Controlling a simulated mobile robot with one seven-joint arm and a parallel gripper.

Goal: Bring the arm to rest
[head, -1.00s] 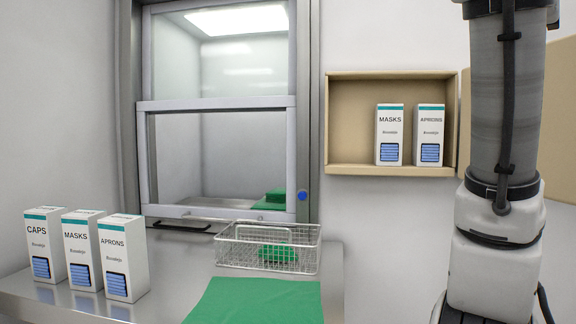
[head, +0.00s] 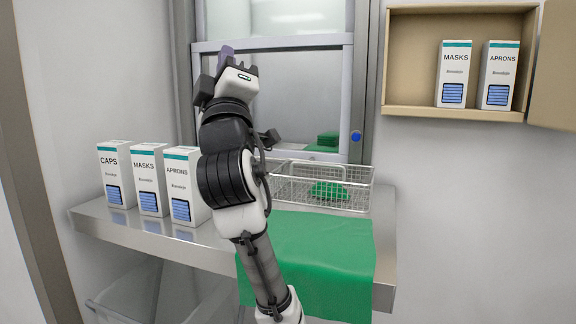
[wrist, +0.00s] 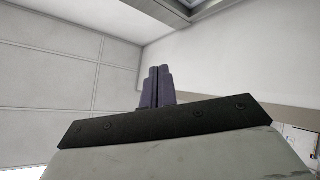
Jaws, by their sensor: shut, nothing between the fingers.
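My arm rises from the bottom of the head view, in front of the bench and the hatch. My gripper (head: 224,60) is at its upper end, raised in front of the hatch window and apart from the boxes. In the wrist view the two dark purple fingers (wrist: 157,86) stand together, shut with nothing between them. Pale wall and ceiling panels lie beyond them.
Caps (head: 117,176), masks (head: 149,182) and aprons (head: 186,188) boxes stand on the steel bench (head: 130,233), left of my arm. A wire basket (head: 355,188) holds a green item (head: 328,191). A green cloth (head: 325,250) drapes over the front edge. An open wall cabinet (head: 400,60) holds two boxes.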

